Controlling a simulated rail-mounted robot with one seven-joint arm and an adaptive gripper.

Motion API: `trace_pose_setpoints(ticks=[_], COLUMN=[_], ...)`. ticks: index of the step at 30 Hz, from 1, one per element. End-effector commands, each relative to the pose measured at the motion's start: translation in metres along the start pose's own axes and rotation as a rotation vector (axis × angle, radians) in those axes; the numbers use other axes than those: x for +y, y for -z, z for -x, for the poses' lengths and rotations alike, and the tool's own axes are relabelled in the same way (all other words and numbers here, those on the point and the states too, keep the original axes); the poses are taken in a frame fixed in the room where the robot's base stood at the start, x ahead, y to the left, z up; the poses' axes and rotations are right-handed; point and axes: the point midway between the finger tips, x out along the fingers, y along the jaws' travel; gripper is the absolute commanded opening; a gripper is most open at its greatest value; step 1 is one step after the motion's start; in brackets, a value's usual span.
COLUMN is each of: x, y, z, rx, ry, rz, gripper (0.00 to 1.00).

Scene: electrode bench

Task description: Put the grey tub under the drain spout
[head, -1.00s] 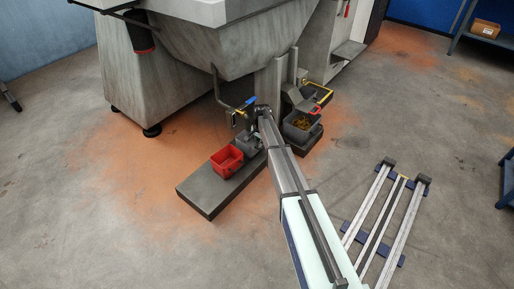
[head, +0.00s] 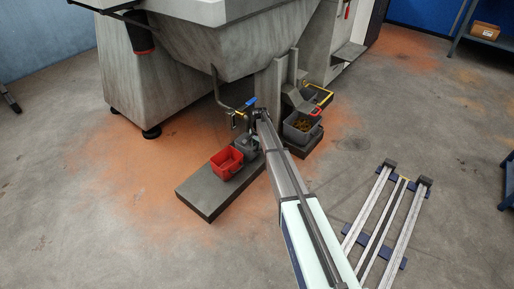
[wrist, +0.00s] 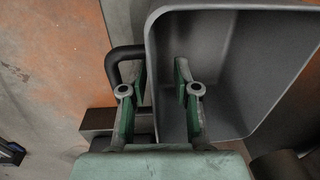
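The grey tub fills much of the right side of the wrist view (wrist: 235,70); its visible inside looks empty. A dark loop handle (wrist: 122,62) stands out from its left wall. My gripper (wrist: 158,95) is open, with one green-padded finger outside that wall near the handle and the other inside it. Neither pad clearly touches the wall. In the head view a small grey shape beside my arm, probably this tub (head: 247,144), is partly hidden. The drain spout (head: 221,97) curves down from the hopper, near a blue lever (head: 251,101).
A red tub (head: 227,161) sits on a low grey slab (head: 205,194), close to the grey shape. Another grey bin (head: 298,131) with yellowish pieces stands right of my arm. A rail frame (head: 384,215) lies on the floor at right. The front left floor is clear.

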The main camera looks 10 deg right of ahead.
Motion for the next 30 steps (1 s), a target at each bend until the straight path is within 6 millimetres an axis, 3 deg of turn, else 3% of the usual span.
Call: trace_pose_setpoints(ticks=[8, 22, 30], x=[0.001, 0.0, 0.002], y=[0.0, 0.0, 0.0], z=[0.017, 0.103, 0.125], rx=[0.0, 0.001, 0.002], ry=[-0.001, 0.001, -0.002], rz=[0.0, 0.0, 0.001], gripper=[0.31, 0.31, 0.31])
